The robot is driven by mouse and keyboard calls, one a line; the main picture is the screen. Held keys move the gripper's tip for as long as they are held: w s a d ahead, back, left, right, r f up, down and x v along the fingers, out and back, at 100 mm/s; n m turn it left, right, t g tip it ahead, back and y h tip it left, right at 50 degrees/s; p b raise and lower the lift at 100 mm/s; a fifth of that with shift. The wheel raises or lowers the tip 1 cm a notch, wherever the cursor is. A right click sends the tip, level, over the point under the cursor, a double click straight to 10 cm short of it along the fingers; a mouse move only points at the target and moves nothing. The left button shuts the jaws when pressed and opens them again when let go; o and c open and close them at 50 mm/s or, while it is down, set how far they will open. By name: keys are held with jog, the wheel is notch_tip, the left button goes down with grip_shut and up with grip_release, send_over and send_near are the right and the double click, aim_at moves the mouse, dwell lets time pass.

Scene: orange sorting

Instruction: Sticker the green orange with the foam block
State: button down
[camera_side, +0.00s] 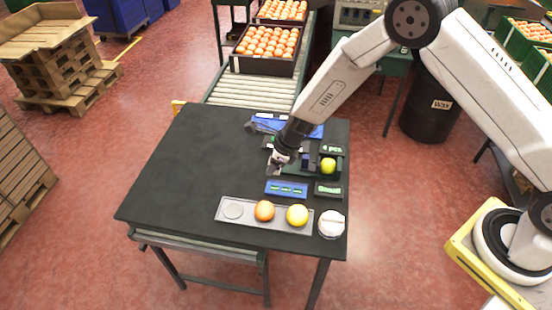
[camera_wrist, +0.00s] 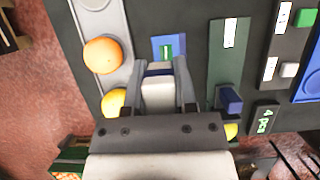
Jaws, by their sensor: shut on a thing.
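My gripper (camera_side: 280,163) is shut on a pale foam block (camera_wrist: 158,94), held between its fingers over the table. In the wrist view the block is over part of a blue sticker strip (camera_wrist: 168,40) with green labels; I cannot tell whether they touch. The strip also shows in the side view (camera_side: 286,189), in front of my gripper. The green orange (camera_side: 328,166), yellow-green, sits on a dark green fixture to the right of my gripper. In the wrist view only a sliver of it (camera_wrist: 232,131) shows beside the gripper body.
A grey tray (camera_side: 248,220) along the front holds an orange fruit (camera_side: 264,211) and a yellow fruit (camera_side: 297,215); its left recess is empty. A white round container (camera_side: 331,224) stands right of it. A blue upright piece (camera_wrist: 229,98) rises from the fixture. The table's left is clear.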

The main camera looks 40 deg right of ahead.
aim_at(268, 188)
jog(key=shift+w+d+f, duration=0.1)
jog(key=shift+w+f, duration=0.05)
jog(key=shift+w, duration=0.05)
jog(key=shift+f, duration=0.1)
jog(key=shift+f, duration=2.85)
jog(key=shift+s+f, duration=0.1)
jog(key=shift+f, duration=0.55)
dwell(0.9)
jog(key=shift+r, duration=0.15)
jog(key=shift+r, duration=3.45)
